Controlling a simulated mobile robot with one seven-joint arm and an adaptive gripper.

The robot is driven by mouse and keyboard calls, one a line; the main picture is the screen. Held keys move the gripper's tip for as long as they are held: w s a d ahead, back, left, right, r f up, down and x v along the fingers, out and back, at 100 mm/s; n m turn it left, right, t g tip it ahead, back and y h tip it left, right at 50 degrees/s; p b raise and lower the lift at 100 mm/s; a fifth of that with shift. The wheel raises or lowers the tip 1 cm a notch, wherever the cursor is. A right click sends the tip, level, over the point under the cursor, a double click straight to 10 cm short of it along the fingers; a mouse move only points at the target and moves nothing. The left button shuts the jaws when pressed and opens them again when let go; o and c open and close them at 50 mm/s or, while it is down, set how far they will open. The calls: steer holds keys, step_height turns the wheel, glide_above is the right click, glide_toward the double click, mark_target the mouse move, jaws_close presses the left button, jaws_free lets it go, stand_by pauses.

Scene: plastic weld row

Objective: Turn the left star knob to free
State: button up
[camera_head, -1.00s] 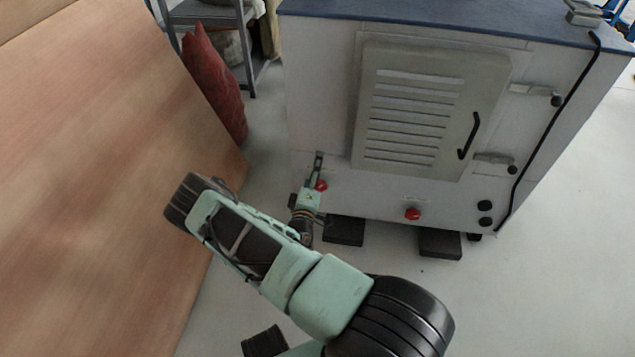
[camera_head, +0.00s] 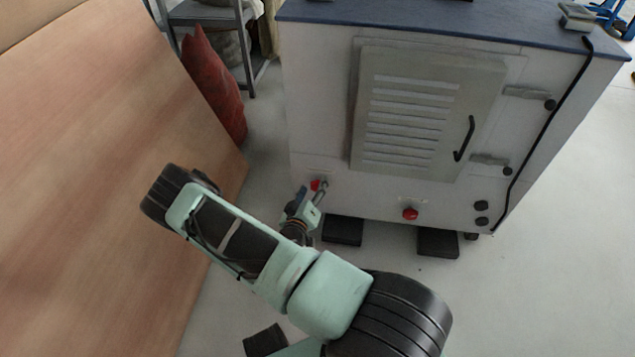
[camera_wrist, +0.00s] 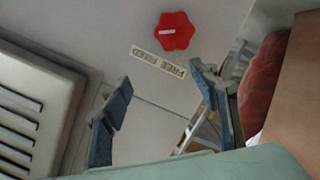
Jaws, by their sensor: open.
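The left star knob (camera_head: 315,185) is red and sits low on the front left of the pale cabinet. It also shows in the wrist view as a six-lobed red knob (camera_wrist: 175,31) with a white mark pointing left in the picture. A "FREE FIXED" label (camera_wrist: 158,61) beside it appears upside down. My gripper (camera_head: 313,189) is open in front of the knob, its fingers empty. In the wrist view the gripper (camera_wrist: 160,76) has its two fingers wide apart, with the knob beyond the tips and not between them. No contact with the knob shows.
A second red knob (camera_head: 410,214) sits to the right on the cabinet (camera_head: 330,120). The louvred door (camera_head: 425,115) has a black handle. A large wooden panel (camera_head: 100,170) stands at the left, with a red sack (camera_head: 213,90) behind it. Black feet (camera_head: 343,230) stick out below.

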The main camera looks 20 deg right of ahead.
steer(key=s+a+f+m+g, duration=0.1)
steer(key=s+a+f+m, duration=0.1)
steer(key=s+a+m, duration=0.15)
steer(key=shift+m+g+y, duration=0.3)
steer(key=shift+m+g, duration=0.1)
steer(key=shift+m, duration=0.45)
steer(key=b+x, duration=0.2)
steer(key=x, duration=0.9)
steer(key=shift+s+d+b, duration=0.1)
steer(key=shift+s+b, duration=0.1)
steer(key=shift+b, duration=0.1)
steer(key=c, duration=1.2)
